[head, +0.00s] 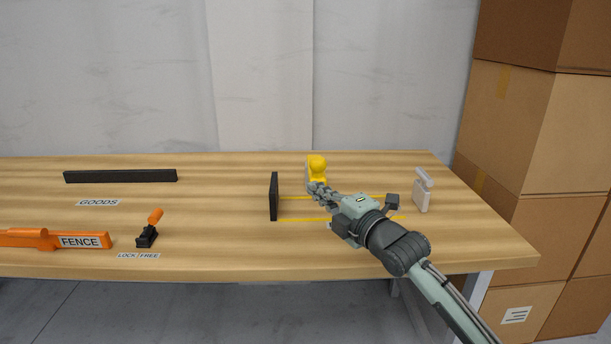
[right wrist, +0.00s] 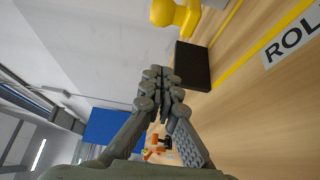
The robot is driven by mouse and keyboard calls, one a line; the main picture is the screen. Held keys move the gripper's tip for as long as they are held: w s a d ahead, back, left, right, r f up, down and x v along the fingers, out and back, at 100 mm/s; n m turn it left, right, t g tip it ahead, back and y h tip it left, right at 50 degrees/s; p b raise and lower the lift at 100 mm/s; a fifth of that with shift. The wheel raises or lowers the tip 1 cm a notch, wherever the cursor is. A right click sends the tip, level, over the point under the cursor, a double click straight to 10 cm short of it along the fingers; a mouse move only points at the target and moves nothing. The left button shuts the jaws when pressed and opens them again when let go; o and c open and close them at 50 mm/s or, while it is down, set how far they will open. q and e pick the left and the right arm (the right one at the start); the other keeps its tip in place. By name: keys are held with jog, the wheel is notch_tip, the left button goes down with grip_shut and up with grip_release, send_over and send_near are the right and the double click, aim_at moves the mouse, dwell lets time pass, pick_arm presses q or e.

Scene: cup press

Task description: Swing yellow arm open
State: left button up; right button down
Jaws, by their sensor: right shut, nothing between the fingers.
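The yellow arm (head: 317,168) has a rounded knob at its top and stands towards the back of the table, right of the upright black plate. A yellow part (right wrist: 177,13) also shows at the top of the right wrist view, cut off by the edge. My right gripper (head: 318,190) is shut and empty. In the head view its fingertips lie just in front of the yellow arm's lower part and hide some of it. In the right wrist view the closed fingers (right wrist: 161,78) are apart from the yellow part. My left gripper is not in view.
The upright black plate (head: 274,197) stands left of my right gripper. Yellow lines (head: 300,220) mark the table. A white device (head: 422,190) stands to the right. An orange fence (head: 35,239) and an orange-handled lever (head: 149,230) are at front left. Cardboard boxes (head: 535,150) stand at right.

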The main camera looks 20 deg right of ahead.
aim_at(316, 162)
jog(key=x, duration=0.9)
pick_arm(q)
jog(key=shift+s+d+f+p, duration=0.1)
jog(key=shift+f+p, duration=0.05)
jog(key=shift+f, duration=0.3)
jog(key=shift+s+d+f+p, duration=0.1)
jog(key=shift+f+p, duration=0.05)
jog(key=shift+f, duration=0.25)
pick_arm(e)
jog(key=d, duration=0.4)
jog(key=shift+s, duration=0.1)
